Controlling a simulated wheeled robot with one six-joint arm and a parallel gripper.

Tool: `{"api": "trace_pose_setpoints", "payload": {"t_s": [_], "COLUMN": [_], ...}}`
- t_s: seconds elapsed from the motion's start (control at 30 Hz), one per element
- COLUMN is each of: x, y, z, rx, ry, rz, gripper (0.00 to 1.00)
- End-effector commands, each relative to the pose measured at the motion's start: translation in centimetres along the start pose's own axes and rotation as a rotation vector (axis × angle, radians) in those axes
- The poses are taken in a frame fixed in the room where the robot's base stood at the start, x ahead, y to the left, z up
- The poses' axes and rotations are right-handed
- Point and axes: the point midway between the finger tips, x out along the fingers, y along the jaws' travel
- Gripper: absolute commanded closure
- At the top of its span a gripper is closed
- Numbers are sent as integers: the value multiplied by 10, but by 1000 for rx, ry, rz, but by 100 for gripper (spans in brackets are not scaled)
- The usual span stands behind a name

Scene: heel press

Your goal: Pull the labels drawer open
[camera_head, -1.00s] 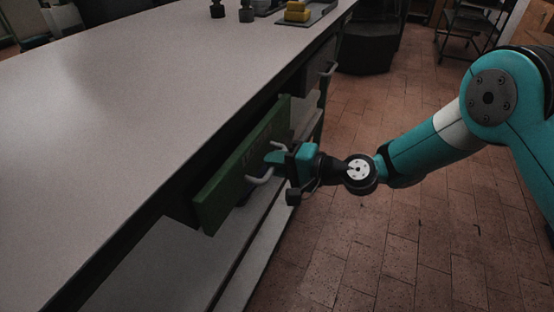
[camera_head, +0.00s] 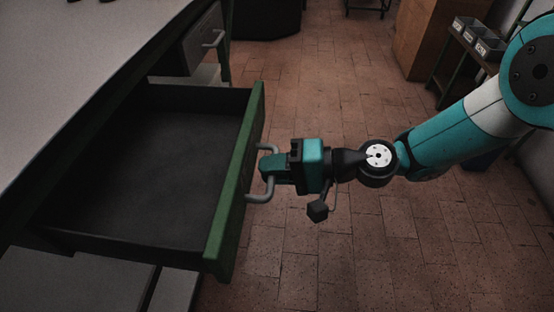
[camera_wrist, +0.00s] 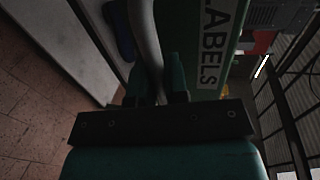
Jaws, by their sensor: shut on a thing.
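The labels drawer (camera_head: 236,185) has a green front and stands far out from under the bench in the head view. Its dark inside is bare as far as I can see. Its front with the word LABELS (camera_wrist: 214,45) shows in the wrist view. My gripper (camera_head: 268,172) is at the drawer's grey bar handle (camera_head: 262,194), shut on it. The wrist view also shows the handle (camera_wrist: 146,45) running between my fingers (camera_wrist: 160,84), which hide part of it.
The pale bench top (camera_head: 60,75) lies to the left of and above the drawer. A grey drawer (camera_head: 205,40) with its own handle is farther back. A rack with grey bins (camera_head: 477,38) and a brown cabinet (camera_head: 440,35) stand at the back right. The tiled floor (camera_head: 330,90) is clear.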

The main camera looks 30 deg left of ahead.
Motion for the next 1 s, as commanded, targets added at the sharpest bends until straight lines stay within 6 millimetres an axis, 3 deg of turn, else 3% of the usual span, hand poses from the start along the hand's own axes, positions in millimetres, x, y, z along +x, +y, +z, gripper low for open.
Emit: {"api": "trace_pose_setpoints", "payload": {"t_s": [0.47,0.5,0.57,1.0], "x": [0,0,0,0], "y": [-1,-1,-1,0], "z": [0,0,0,2], "rx": [-6,-6,-6,-3], "ry": [-6,-6,-7,-10], "rz": [-1,-1,-1,-1], "gripper": [100,76,63,61]}}
